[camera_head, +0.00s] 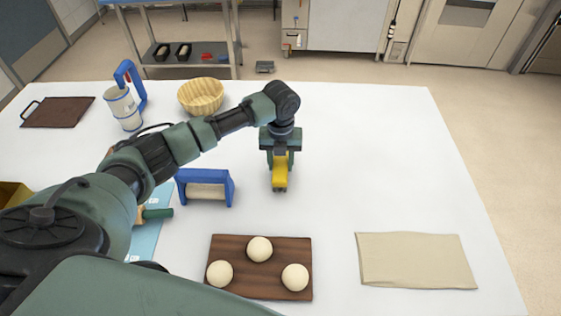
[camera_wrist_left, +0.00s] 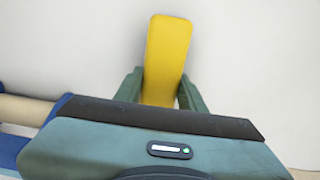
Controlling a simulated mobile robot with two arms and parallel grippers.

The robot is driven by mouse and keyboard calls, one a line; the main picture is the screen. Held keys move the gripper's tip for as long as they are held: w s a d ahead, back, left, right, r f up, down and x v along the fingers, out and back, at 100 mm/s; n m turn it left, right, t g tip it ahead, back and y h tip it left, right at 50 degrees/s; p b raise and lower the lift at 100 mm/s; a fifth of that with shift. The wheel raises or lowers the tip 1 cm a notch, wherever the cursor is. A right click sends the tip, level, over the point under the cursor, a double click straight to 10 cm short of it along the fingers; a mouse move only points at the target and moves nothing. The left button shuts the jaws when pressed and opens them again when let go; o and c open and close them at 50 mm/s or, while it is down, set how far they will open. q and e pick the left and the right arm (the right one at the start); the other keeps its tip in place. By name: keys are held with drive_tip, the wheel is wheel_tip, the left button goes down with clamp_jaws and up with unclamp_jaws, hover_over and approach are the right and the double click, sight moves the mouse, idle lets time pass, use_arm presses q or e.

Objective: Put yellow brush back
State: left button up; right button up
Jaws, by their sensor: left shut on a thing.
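The yellow brush (camera_head: 280,177) is in my left gripper (camera_head: 280,158), over the middle of the white table in the head view. In the left wrist view the yellow brush (camera_wrist_left: 167,55) stands out between the two fingers of my left gripper (camera_wrist_left: 160,88), which is shut on it. Its bristles cannot be made out. I cannot tell whether the brush touches the table. My right gripper is not in view.
A blue-framed roller (camera_head: 207,190) lies just left of the gripper. A dark board (camera_head: 240,285) with three dough balls is in front, and a folded cloth (camera_head: 415,260) lies right. A basket (camera_head: 201,97), jug (camera_head: 122,106) and brown tray (camera_head: 58,112) stand behind.

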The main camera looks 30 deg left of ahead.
sight(281, 161)
use_arm(q)
drive_tip(key=shift+f, duration=0.15)
drive_tip(key=o, duration=1.3)
drive_tip(key=shift+c, duration=0.2)
drive_tip(key=shift+o, duration=0.2)
drive_tip(key=shift+r, duration=0.3)
wheel_tip(281, 161, up, 12)
drive_tip(key=b, duration=0.3)
